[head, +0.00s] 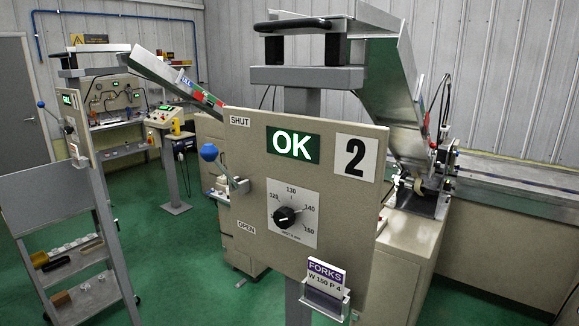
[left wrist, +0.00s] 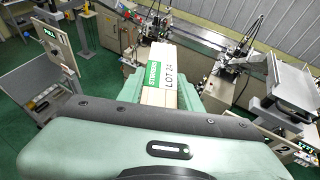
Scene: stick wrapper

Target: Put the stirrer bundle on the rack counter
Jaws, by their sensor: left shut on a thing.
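The stirrer bundle (left wrist: 157,97) is a pale block with a green and white label reading "LOT 24" in the left wrist view. My left gripper (left wrist: 160,92) is shut on it, with a pale green finger at each side. A grey rack (head: 85,255) with a broad flat panel (head: 47,200) above its shelves stands at the left of the head view. It also shows at the left of the left wrist view (left wrist: 40,85), apart from the bundle. I cannot tell which surface is the rack counter. Neither gripper shows in the head view.
A station panel (head: 255,195) with "OK", "2", a dial and a blue-knobbed lever stands close in front. A "FORKS" card (head: 327,275) sits in its holder. Machinery (head: 425,180) stands behind right. Green floor (head: 170,265) is clear between rack and panel.

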